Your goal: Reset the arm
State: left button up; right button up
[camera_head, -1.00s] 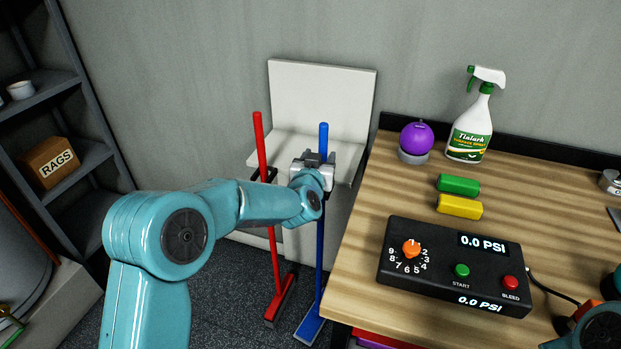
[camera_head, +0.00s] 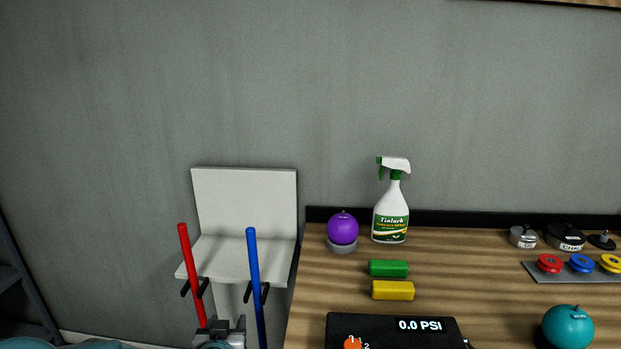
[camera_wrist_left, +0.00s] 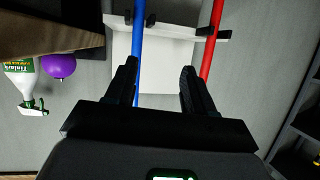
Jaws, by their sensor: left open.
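My left gripper (camera_head: 222,334) shows at the bottom of the head view, between the red pole (camera_head: 190,270) and the blue pole (camera_head: 255,285). In the left wrist view, which looks upside down, its two fingers (camera_wrist_left: 160,88) are apart with nothing between them. The blue pole (camera_wrist_left: 139,45) passes by one finger and the red pole (camera_wrist_left: 209,50) by the other; whether they touch cannot be told. Both poles stand upright in dark hooks on the white holder (camera_head: 240,255). Most of my left arm is below the picture. My right gripper is not in view.
The wooden table (camera_head: 480,297) at right holds a purple ball (camera_head: 343,228), spray bottle (camera_head: 391,210), green block (camera_head: 389,268), yellow block (camera_head: 393,290), black control box (camera_head: 385,325) and teal ball (camera_head: 567,326). A dark shelf (camera_head: 12,280) stands at far left. The wall above is bare.

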pick_arm(q)
jog(key=s+f+g+h+p, duration=0.1)
jog(key=s+f+g, duration=0.1)
jog(key=s+f, duration=0.3)
jog(key=s+f+g+h+p, duration=0.1)
jog(key=s+f+g, duration=0.15)
jog(key=f, duration=0.55)
jog(key=s+d+f+g+h+p, duration=0.1)
jog(key=s+d+f+g, duration=0.3)
jog(key=s, duration=0.7)
jog(key=s+d+f+n+g+h, duration=0.1)
jog(key=s+d+f+g+h, duration=0.2)
jog(key=s, duration=0.8)
jog(key=shift+s+d+f+g+p, duration=0.4)
jog(key=shift+d+f+g, duration=0.3)
jog(key=shift+f+g, duration=0.2)
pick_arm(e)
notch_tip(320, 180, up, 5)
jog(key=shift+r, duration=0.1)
